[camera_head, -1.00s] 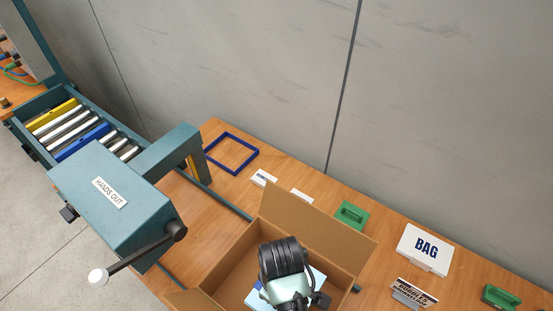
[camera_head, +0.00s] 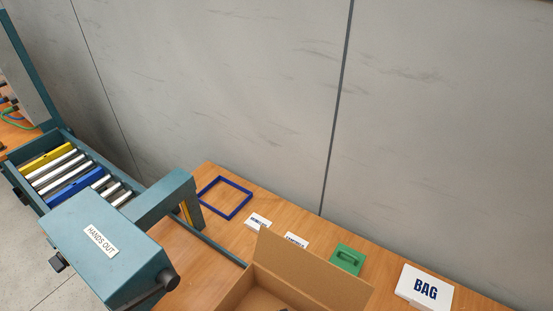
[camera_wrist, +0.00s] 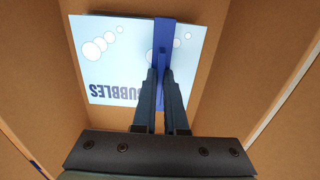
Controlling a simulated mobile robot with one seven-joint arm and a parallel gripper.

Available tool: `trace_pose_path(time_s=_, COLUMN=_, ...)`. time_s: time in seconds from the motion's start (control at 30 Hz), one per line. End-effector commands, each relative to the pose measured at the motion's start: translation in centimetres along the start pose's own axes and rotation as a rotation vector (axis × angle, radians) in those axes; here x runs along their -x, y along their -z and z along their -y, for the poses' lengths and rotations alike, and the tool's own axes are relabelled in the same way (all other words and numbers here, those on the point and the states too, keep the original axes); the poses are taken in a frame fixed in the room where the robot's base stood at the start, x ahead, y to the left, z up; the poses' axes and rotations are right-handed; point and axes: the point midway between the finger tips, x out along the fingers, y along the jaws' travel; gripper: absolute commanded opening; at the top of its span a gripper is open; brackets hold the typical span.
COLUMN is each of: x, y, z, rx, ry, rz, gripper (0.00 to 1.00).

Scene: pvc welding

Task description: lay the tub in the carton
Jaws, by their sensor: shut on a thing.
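The tub (camera_wrist: 110,60) shows in the wrist view as a light blue, flat-faced thing with pale bubbles and the word BUBBLES, read upside down. A darker blue upright strip (camera_wrist: 164,40) stands on it. My gripper (camera_wrist: 160,78) is shut on this strip, its two dark fingers close together. Brown cardboard of the carton (camera_wrist: 235,70) surrounds the tub in the wrist view. I cannot tell whether the tub touches the carton's floor. In the head view the open carton (camera_head: 315,272) is at the bottom edge with its back flap raised; its inside is mostly cut off.
A teal machine marked HANDS OUT (camera_head: 100,245) stands left of the carton, by a roller conveyor (camera_head: 70,175). Behind the carton are a blue frame (camera_head: 225,197), small white labels (camera_head: 258,221) and a green case (camera_head: 347,259).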

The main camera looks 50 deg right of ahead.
Motion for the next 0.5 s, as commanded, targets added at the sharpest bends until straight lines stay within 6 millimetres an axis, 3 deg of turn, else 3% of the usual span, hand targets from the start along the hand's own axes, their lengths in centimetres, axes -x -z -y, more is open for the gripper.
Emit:
trace_pose_path(time_s=0.07, x=-0.24, y=0.07, z=-0.06, rx=0.000, ry=-0.002, rz=-0.002, gripper=0.00)
trace_pose_path(time_s=0.1, x=-0.24, y=0.01, z=-0.01, rx=0.000, ry=0.000, rz=0.000, gripper=0.15)
trace_pose_path(time_s=0.23, x=-0.21, y=0.01, z=-0.01, rx=0.000, ry=0.000, rz=0.000, gripper=0.38)
trace_pose_path(time_s=0.5, x=-0.17, y=0.00, z=-0.01, rx=0.000, ry=0.000, rz=0.000, gripper=0.40)
